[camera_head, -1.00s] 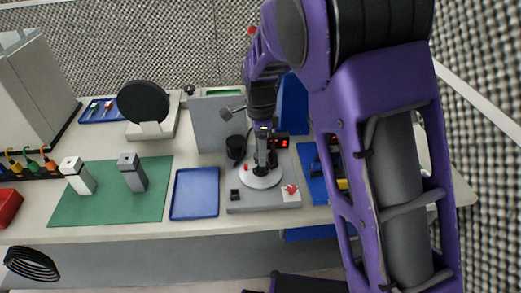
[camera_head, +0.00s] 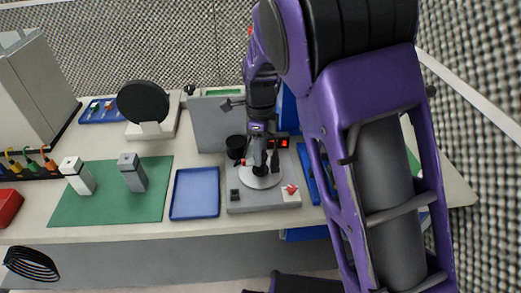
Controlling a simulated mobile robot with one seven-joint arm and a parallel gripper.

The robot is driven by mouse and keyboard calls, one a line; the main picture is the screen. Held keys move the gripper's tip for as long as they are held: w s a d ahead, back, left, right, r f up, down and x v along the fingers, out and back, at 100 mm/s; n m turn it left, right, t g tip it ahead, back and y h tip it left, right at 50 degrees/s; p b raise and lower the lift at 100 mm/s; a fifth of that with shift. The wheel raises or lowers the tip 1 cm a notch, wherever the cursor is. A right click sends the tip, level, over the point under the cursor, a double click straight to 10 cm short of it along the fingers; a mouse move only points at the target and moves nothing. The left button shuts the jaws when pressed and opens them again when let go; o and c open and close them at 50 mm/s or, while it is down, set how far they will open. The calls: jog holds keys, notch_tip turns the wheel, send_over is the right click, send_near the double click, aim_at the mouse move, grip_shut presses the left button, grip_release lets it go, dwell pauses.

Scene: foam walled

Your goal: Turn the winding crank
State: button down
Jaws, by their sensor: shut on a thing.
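The winding machine is a grey base (camera_head: 235,207) on the table with a white round disc (camera_head: 261,182) on it and a black cylinder (camera_head: 235,143) at its back left. My gripper (camera_head: 261,170) points down over the disc, its fingers close together at the disc's middle. It is shut on a small part there, which I take to be the crank; the fingers hide most of it. A small red display (camera_head: 284,143) shows behind the gripper, and a red knob (camera_head: 291,189) sits at the base's front right.
A blue tray (camera_head: 194,193) lies left of the machine. A green mat (camera_head: 105,210) with two upright blocks, white-topped (camera_head: 78,176) and grey (camera_head: 132,172), is further left. A black disc on a stand (camera_head: 143,102) is behind. My purple arm covers the right side.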

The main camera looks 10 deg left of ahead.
jog(key=shift+m, duration=0.3)
dwell(0.4)
jog(key=shift+c, duration=1.7)
grip_release()
notch_tip(320, 180, up, 18)
jog(key=shift+f, duration=0.25)
